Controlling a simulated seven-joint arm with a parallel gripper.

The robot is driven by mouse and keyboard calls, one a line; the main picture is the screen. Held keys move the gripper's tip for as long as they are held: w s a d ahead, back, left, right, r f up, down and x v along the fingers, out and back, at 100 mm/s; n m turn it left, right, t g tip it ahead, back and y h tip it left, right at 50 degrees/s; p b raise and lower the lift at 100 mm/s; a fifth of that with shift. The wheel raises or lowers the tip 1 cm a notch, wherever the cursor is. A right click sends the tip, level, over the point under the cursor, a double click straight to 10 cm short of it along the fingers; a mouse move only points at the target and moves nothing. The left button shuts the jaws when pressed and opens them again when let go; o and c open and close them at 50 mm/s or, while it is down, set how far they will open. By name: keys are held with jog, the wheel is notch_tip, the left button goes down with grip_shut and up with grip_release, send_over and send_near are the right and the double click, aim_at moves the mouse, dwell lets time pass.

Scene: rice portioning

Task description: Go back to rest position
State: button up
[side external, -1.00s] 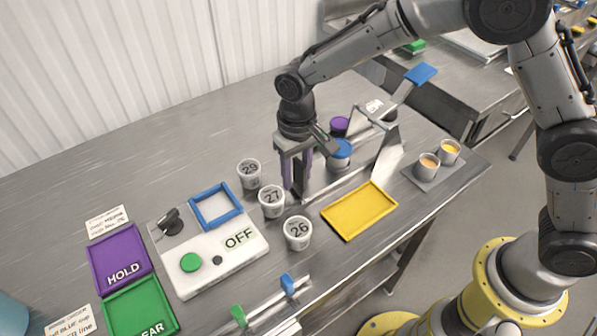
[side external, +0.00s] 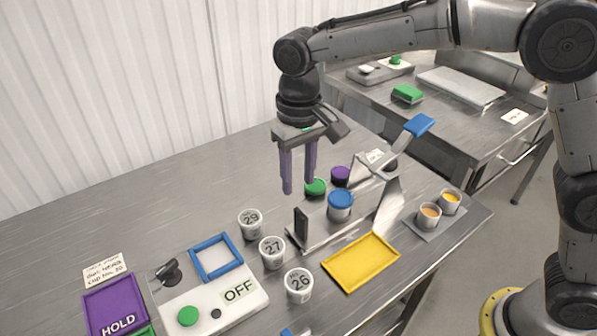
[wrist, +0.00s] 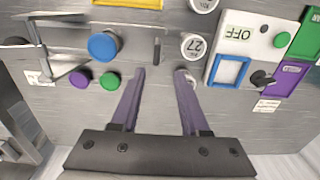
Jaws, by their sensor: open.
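My gripper (side external: 299,190) is open and empty, raised above the back of the steel table with its two purple fingers pointing down. In the wrist view the fingers (wrist: 158,74) stand apart with bare table between them. Just below and to the right of the gripper in the side view are a green-lidded cup (side external: 316,187), a purple-lidded cup (side external: 341,175) and a blue-lidded cup (side external: 340,204), near a metal stand. White cups numbered 29 (side external: 250,224), 27 (side external: 272,252) and 26 (side external: 298,285) stand in front, apart from the gripper.
A white box (side external: 226,305) marked OFF, with a blue frame (side external: 215,257) on it, sits at the front left. A yellow tray (side external: 360,262) lies front right. Two filled cups stand on a small grey tray (side external: 447,219). The back left of the table is clear.

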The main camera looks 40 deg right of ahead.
jog(key=shift+r, duration=0.3)
jog(key=s+d+r+m+t, duration=0.25)
jog(key=s+d+r, duration=0.65)
jog(key=d+r, duration=0.45)
jog(key=s+d+f+n+t, duration=0.1)
jog(key=s+d+f, duration=0.2)
jog(key=s+f, duration=0.2)
jog(key=s+d+f+n+t, duration=0.1)
jog(key=s+d+f, duration=0.3)
jog(key=s, duration=0.7)
jog(key=shift+d+f+t, duration=0.3)
jog(key=shift+f+t, duration=0.15)
jog(key=shift+t, duration=0.1)
jog(key=shift+n, duration=0.25)
